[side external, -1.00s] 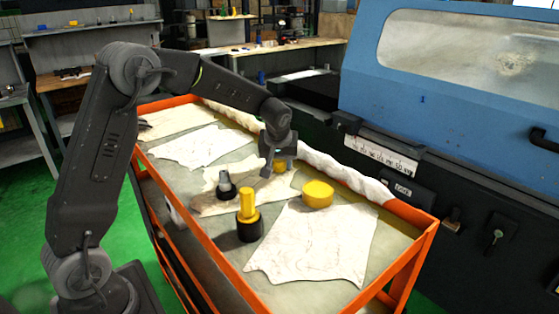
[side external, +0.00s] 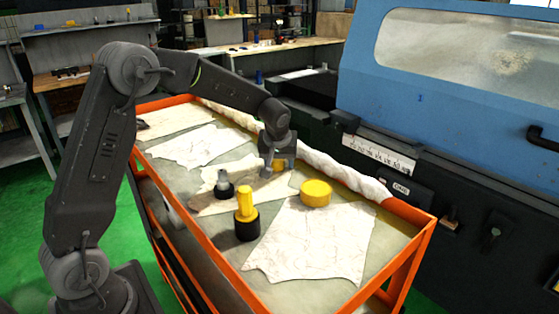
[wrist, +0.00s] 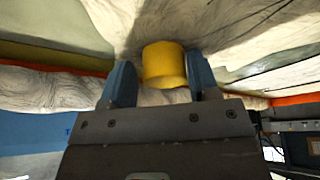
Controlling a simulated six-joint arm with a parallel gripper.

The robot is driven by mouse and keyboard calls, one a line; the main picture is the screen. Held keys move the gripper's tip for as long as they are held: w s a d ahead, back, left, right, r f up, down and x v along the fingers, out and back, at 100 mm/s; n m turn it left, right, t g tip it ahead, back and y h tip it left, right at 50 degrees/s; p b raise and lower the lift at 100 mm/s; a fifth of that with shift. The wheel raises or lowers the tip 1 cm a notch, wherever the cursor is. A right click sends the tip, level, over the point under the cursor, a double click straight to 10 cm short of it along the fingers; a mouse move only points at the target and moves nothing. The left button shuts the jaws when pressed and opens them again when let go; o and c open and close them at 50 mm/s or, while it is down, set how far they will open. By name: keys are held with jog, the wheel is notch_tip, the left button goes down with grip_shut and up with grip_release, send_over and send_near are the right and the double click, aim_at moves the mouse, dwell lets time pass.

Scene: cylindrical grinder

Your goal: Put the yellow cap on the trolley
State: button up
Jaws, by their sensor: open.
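A short yellow cylinder, which looks like the yellow cap (wrist: 165,65), stands on a pale cloth. In the wrist view it sits between the two fingers of my gripper (wrist: 160,85), which are open and apart on either side of it. In the side external view my gripper (side external: 279,166) is low over the trolley and hides most of this yellow piece. A second round yellow piece (side external: 316,193) stands in full view on the trolley (side external: 225,263), at the edge of another cloth. I cannot tell from the side view whether the fingers touch the cap.
A yellow-and-black part (side external: 246,214) stands upright near the trolley's front edge. A smaller grey-and-black part (side external: 222,187) stands left of my gripper. A rolled white cloth (side external: 345,173) lies along the far rim, beside the blue grinder (side external: 440,75).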

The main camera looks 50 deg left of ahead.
jog(key=shift+s+a+f, duration=0.15)
jog(key=shift+s+a, duration=0.2)
jog(key=s+d+r+m, duration=0.1)
jog(key=s+d+r, duration=0.35)
jog(key=r, duration=0.25)
jog(key=s+d+r+m, duration=0.1)
jog(key=s+d+r, duration=0.2)
jog(key=s+r, duration=0.4)
jog(key=s+d+f+m+t+h, duration=0.1)
jog(key=s+d+m, duration=0.2)
jog(key=s, duration=0.6)
jog(key=s+d+f+m+t+h, duration=0.1)
jog(key=s+d+f+m+h, duration=0.1)
jog(key=s, duration=0.6)
jog(key=shift+s+d+m, duration=0.4)
jog(key=shift+d+m, duration=0.45)
jog(key=shift+m, duration=0.15)
